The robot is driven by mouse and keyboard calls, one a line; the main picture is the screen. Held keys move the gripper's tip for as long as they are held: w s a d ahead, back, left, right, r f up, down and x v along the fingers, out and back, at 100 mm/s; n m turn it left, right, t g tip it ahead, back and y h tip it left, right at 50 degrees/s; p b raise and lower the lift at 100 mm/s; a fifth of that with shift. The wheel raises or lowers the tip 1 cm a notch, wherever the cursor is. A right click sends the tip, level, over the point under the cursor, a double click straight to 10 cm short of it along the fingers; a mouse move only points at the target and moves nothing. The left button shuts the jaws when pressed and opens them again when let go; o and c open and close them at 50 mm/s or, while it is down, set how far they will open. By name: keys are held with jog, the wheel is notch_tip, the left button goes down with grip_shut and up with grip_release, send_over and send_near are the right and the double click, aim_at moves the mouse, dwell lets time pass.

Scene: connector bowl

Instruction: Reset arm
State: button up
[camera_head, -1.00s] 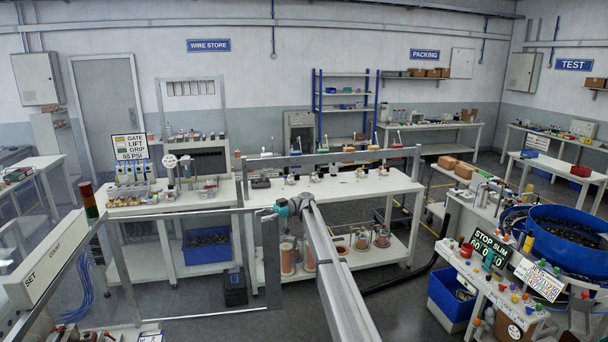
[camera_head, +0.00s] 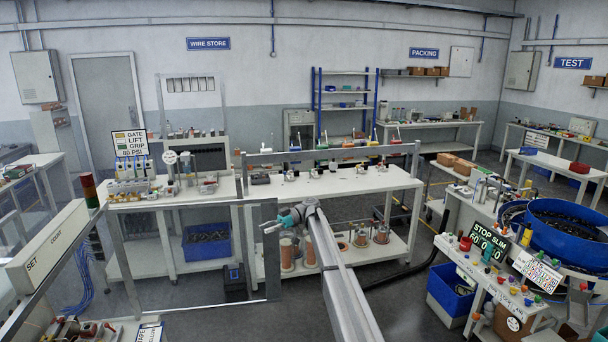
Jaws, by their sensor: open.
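My gripper (camera_head: 271,225) is at the far end of my arm, near the middle of the head view. It points left, in front of the long white bench, with nothing seen between its fingers. The fingers are small in the picture and look apart. My arm's grey-and-teal wrist is just right of the gripper, and a long grey link runs from it down to the bottom edge.
The white bench (camera_head: 345,190) stands behind my gripper, with copper-coloured spools (camera_head: 310,250) on its lower shelf. A metal gate frame (camera_head: 274,292) is at left. A blue bowl (camera_head: 570,232) and a cluttered table (camera_head: 500,282) are at right. Grey floor is open at lower middle.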

jog(key=s+d+f+m+t+h+b, duration=0.2)
jog(key=s+d+f+m+h+b, duration=0.2)
jog(key=s+f, duration=1)
jog(key=s+d+f+m+t+h+b, duration=0.3)
jog(key=s+d+f+m+h+b, duration=0.2)
jog(key=s+d+f+m+b, duration=0.5)
jog(key=s+d+f+m+t+h+b, duration=0.3)
jog(key=s+d+f+m+h+b, duration=0.2)
jog(key=s+d+f+b, duration=1)
jog(key=s+d+f+m, duration=0.1)
jog(key=s+f+m, duration=0.1)
jog(key=f, duration=0.4)
jog(key=shift+s+f+m, duration=0.35)
jog(key=shift+s+m, duration=0.05)
jog(key=shift+s, duration=0.25)
